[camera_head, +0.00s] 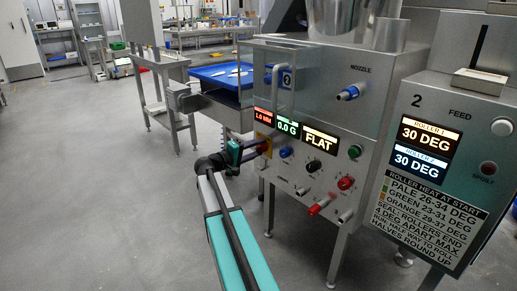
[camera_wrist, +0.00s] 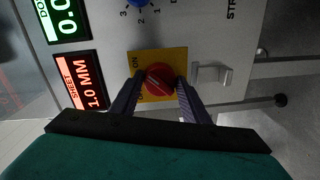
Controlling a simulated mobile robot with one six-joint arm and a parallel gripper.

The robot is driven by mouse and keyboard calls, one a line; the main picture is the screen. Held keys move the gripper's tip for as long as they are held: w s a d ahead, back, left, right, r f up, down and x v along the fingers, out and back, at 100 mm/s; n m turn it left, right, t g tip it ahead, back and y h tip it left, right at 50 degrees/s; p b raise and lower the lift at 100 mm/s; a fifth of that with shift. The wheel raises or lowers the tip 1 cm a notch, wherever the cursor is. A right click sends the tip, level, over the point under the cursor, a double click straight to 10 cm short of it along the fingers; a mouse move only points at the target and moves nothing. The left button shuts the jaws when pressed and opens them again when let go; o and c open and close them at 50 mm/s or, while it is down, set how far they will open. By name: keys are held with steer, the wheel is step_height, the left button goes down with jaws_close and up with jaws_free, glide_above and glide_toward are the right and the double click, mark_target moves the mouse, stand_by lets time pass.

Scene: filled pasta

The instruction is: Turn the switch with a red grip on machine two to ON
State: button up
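The switch with a red grip (camera_wrist: 158,80) sits on a yellow plate (camera_wrist: 178,57) on the machine's front panel. The word ON shows at the plate's upper left in the wrist view; the lettering at its lower left is partly hidden by a finger. The grip's ridge runs diagonally. My gripper (camera_wrist: 159,84) faces the panel with one finger on each side of the red grip; it looks open, and contact is not clear. In the head view my gripper (camera_head: 254,150) is at the left edge of machine two (camera_head: 330,100), largely hiding the switch.
Beside the switch are a blue knob (camera_head: 286,152), a black knob (camera_head: 313,166) and lit displays (camera_head: 288,128). A metal bracket (camera_wrist: 212,73) stands close to the switch. A blue tray (camera_head: 222,76) is behind my arm. A control panel (camera_head: 440,160) stands at right.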

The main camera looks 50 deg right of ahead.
steer(key=o, duration=0.4)
steer(key=shift+a, duration=0.1)
steer(key=a+p, duration=0.1)
steer(key=a, duration=0.3)
steer(key=a+p, duration=0.1)
steer(key=a, duration=0.4)
steer(key=w+a+p, duration=0.1)
steer(key=a+p, duration=0.1)
steer(key=a, duration=0.2)
steer(key=shift+a+r, duration=0.3)
steer(key=shift+r, duration=0.1)
steer(key=shift+r, duration=0.1)
